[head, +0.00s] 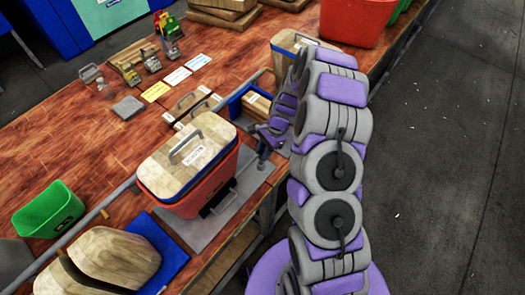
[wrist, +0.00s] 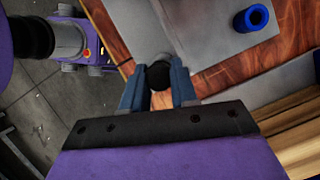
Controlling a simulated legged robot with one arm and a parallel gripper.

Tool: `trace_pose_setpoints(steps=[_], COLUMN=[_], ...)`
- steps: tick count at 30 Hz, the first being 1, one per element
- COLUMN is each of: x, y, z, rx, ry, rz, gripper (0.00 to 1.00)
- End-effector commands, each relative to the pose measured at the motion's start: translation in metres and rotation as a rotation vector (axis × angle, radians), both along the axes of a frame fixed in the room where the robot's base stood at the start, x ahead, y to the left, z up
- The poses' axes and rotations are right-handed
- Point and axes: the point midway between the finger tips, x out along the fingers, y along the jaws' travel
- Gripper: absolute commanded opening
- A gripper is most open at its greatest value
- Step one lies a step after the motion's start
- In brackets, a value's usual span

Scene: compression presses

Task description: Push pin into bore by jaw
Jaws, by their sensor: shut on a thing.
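In the wrist view my gripper (wrist: 160,82) is shut on a dark, round-ended piece with a grey part behind it, which looks like the pin (wrist: 159,74). The piece sits between the two blue-grey fingers, over the table's edge. A short blue cylinder (wrist: 252,18) with a dark round hole stands on the grey plate (wrist: 205,45), apart from my gripper; I cannot tell if it is the bore. In the head view my gripper (head: 264,150) is low beside the right side of the red press body (head: 205,190) with its wooden lid.
A blue tray (head: 243,103) with a wooden block is just behind my gripper. A green bin (head: 48,208) and wooden blocks (head: 115,258) are at the left. A red bin (head: 355,20) is at the back. Open floor (head: 450,170) lies to the right.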

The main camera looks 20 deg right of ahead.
Motion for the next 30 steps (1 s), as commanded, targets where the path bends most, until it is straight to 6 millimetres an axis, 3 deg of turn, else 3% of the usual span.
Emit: trace_pose_setpoints(steps=[30], x=[0.0001], y=[0.0064], z=[-0.0008], rx=[-0.007], ry=[-0.001], rz=[0.000], gripper=[0.00])
